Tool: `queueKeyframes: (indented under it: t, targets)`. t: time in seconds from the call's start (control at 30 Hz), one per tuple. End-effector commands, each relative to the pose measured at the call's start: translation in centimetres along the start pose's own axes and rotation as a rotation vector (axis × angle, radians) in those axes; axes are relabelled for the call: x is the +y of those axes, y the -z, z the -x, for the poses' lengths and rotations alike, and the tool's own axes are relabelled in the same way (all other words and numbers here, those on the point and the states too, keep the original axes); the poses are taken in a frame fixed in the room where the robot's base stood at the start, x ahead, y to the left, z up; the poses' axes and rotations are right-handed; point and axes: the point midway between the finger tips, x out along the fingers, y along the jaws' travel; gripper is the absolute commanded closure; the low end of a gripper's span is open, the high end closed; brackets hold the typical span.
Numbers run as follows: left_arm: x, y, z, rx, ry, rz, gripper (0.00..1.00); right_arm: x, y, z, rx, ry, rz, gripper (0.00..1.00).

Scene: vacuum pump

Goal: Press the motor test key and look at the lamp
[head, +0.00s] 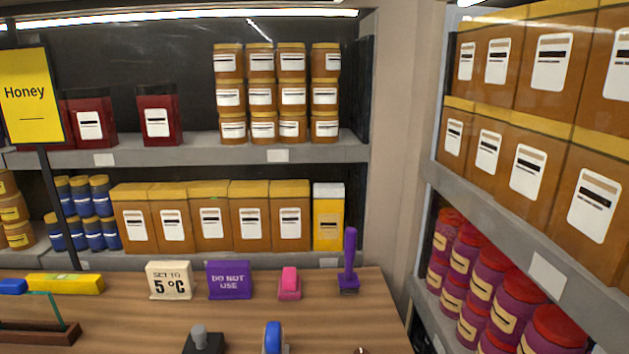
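I cannot make out which item is the motor test key, and I see no lamp that I can identify. At the table's front edge a black block with a grey knob (199,341) and a blue rounded piece (273,338) are partly cut off. A pink piece (289,284) and a purple upright handle on a base (349,262) stand further back. Neither of my grippers is in view.
The wooden table (340,315) carries a white "SET TO 5 °C" sign (170,280), a purple "DO NOT USE" sign (229,280), a yellow bar (65,284) and a brown stand (40,335). Shelves of jars stand behind and right. The table's middle is mostly clear.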

Motion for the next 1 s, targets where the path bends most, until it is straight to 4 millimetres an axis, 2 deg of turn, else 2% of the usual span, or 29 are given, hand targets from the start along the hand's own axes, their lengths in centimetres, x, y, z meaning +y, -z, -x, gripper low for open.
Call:
queueKeyframes:
  t: [0.03, 0.07, 0.4, 1.0]
  targets:
    - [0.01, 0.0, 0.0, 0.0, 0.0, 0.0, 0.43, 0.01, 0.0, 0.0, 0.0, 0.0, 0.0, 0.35]
    - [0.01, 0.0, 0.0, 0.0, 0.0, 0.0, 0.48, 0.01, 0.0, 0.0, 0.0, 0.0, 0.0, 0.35]
    - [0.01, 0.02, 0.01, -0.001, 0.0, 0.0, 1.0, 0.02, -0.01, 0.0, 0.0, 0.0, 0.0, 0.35]
    - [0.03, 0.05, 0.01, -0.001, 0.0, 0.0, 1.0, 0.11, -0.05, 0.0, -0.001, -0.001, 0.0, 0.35]
